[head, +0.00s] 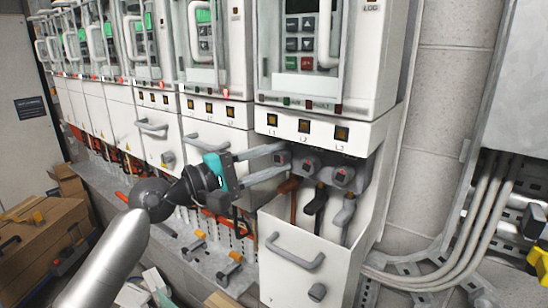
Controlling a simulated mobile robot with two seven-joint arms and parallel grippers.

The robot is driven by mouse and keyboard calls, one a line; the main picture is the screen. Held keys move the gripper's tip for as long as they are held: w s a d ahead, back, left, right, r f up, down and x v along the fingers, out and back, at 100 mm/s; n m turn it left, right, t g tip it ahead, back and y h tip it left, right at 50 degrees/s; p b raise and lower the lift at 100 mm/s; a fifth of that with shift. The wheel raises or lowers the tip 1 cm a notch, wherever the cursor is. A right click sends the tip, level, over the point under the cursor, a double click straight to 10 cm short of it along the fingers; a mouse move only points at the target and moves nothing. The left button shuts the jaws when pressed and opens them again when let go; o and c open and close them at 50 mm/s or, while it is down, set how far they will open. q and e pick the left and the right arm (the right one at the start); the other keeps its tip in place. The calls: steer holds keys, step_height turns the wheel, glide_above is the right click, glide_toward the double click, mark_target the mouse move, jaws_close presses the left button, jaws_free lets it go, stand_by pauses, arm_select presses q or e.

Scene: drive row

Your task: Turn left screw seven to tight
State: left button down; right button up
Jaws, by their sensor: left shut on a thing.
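Three terminal screws sit in a row in the open lower bay of the nearest drive cabinet. The left screw (282,158) is a small dark block with a reddish centre. The middle screw (311,165) and right screw (343,177) are to its right. A brown, a black and a grey cable lug hang below them. My left gripper (284,159) reaches in from the left, its two grey fingers on either side of the left screw and shut on it. The fingers partly hide the screw, and I cannot tell its turn angle.
A pulled-down white front panel with a handle (295,255) stands below the screws. More drive cabinets (153,130) run off to the left. Cardboard boxes (38,240) lie at the lower left. Grey conduits (475,230) and a wall are at the right.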

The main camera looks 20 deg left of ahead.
arm_select(q)
steer(key=m+p, duration=0.1)
steer(key=m+g, duration=0.1)
steer(key=m, duration=0.1)
steer(key=shift+r+y+p, duration=0.25)
steer(key=shift+y+p, duration=0.1)
steer(key=shift+y, duration=0.05)
steer(key=shift+m+p, duration=0.55)
steer(key=shift+m, duration=0.35)
steer(key=shift+f+g+y, duration=0.1)
steer(key=shift+g+y, duration=0.2)
steer(key=c, duration=0.5)
jaws_free()
